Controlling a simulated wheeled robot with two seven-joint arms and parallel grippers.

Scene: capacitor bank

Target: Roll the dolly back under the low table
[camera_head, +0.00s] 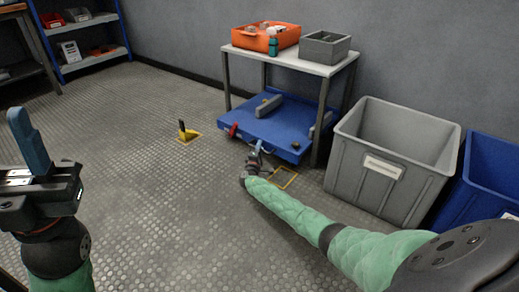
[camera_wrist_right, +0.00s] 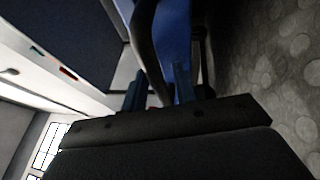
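The blue dolly (camera_head: 282,126) is a flat low platform that sits mostly under the low table (camera_head: 290,57), its front edge towards me. A grey bar (camera_head: 269,106) lies on its deck. My right gripper (camera_head: 258,147) is at the dolly's front edge. In the right wrist view its two blue fingers (camera_wrist_right: 158,88) stand apart, with a dark curved bar (camera_wrist_right: 146,35) running between or just beyond them; I cannot tell whether they grip it. My left gripper (camera_head: 29,140) is at the far left, away from the dolly; its fingers overlap.
An orange bin (camera_head: 265,39), a teal bottle (camera_head: 273,46) and a grey box (camera_head: 325,50) stand on the tabletop. A grey bin (camera_head: 370,190) and blue bin (camera_head: 489,180) stand right of the table. A yellow floor piece with a black lever (camera_head: 187,134) is to the left. Open floor lies between.

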